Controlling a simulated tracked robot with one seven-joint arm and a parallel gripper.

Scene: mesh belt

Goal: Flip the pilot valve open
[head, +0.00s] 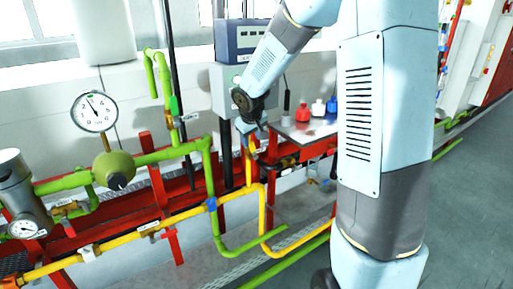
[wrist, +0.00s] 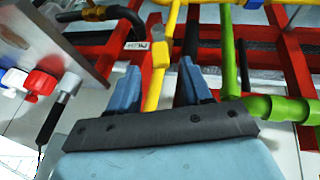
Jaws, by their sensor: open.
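My gripper (head: 250,128) hangs at the front of the pipe rack, beside the table. In the wrist view its two blue fingers (wrist: 158,78) stand apart, with the upright yellow pipe (wrist: 153,95) showing between them. A thicker yellow fitting (wrist: 160,53) sits on that pipe just beyond the fingertips, with a white label (wrist: 136,46) beside it. This fitting may be the pilot valve; I cannot make out its handle position. In the head view, the yellow pipe (head: 248,172) drops below my gripper, which partly hides the fitting. I see nothing held.
A green pipe (wrist: 229,55) runs close to the right finger in the wrist view. Red rack beams (head: 160,187) lie behind. The table (wrist: 82,38) carries red, white and blue bottles (head: 302,113). A pressure gauge (head: 94,111) and green regulator (head: 115,168) stand left. Open floor lies right.

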